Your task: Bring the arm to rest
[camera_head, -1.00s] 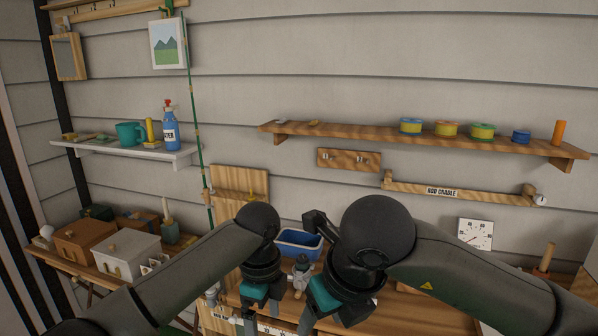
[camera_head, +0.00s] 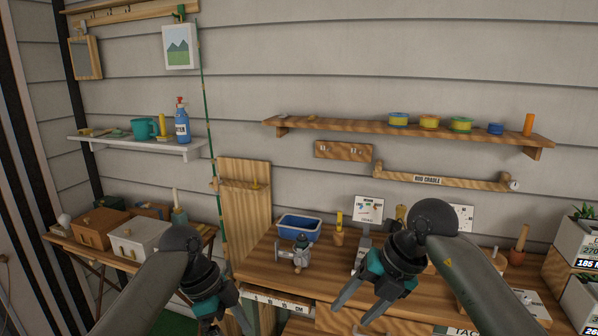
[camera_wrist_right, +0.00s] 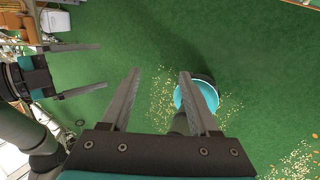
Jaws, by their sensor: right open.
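My right gripper (camera_head: 350,314) is open and empty, its two grey fingers pointing down in front of the wooden workbench.
The workbench (camera_head: 262,270) holds a blue tray (camera_head: 299,228) and a small grey metal device (camera_head: 297,255). White planters (camera_head: 575,247) stand at the right. A teal round container (camera_wrist_right: 205,94) is on the green floor, with scattered bits around it.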

